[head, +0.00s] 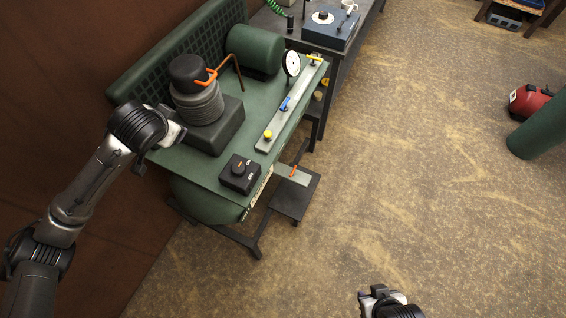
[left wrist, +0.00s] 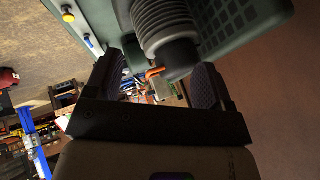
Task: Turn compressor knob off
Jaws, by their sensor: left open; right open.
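The green compressor (head: 205,163) stands against the brown wall in the head view. A black control box with a round knob (head: 238,170) sits on its near end; the knob's setting is too small to read. My left gripper (head: 162,150) is open and empty at the compressor's left edge, left of the box and apart from it. In the left wrist view its two fingers (left wrist: 155,80) are spread, with the ribbed pump cylinder (left wrist: 165,22) beyond them. The knob does not show there. My right gripper (head: 376,293) is open over the floor at the bottom edge.
The ribbed pump with an orange pipe (head: 198,95) rises beside my left gripper. A rail with yellow and blue valves (head: 287,105) and a gauge (head: 292,63) line the compressor's right side. A dark bench (head: 345,50) stands behind. The floor to the right is mostly clear.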

